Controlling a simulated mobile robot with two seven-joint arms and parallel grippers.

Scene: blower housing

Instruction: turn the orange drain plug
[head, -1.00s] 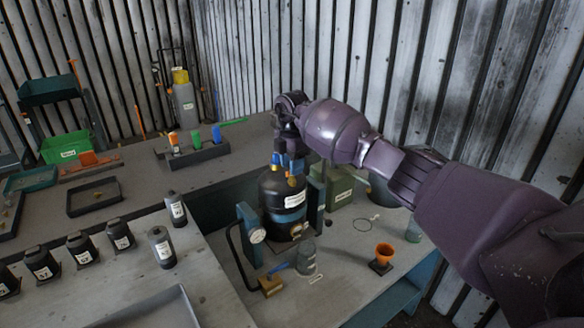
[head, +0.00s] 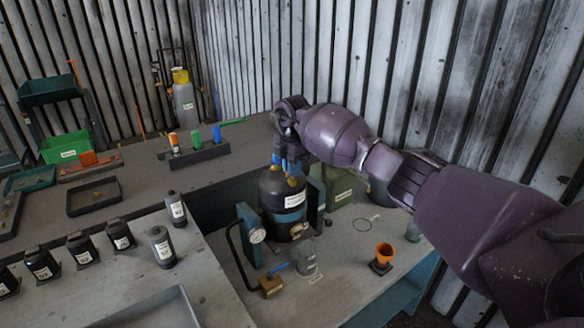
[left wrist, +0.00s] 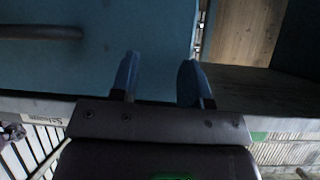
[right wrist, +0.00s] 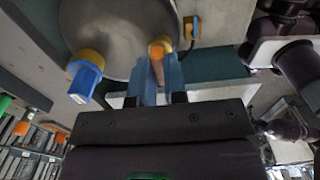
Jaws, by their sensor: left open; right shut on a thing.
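The black housing (head: 284,204) stands upright in a blue frame on the lower bench. My right gripper (head: 291,168) points down at its top. In the right wrist view, the fingers of my right gripper (right wrist: 160,75) are shut on a small orange part (right wrist: 158,50), which looks like the orange drain plug; the fingers cover much of it. A blue fitting with a yellow collar (right wrist: 86,75) is on the housing beside it. My left gripper (left wrist: 157,82) is open and empty in the left wrist view, before a blue surface. It is outside the head view.
A round gauge (head: 257,236) and a blue-handled brass valve (head: 271,284) are at the housing's left front. A clear jar (head: 306,260) and an orange funnel (head: 384,252) stand in front and to the right. Black bottles (head: 161,246) line the left bench.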

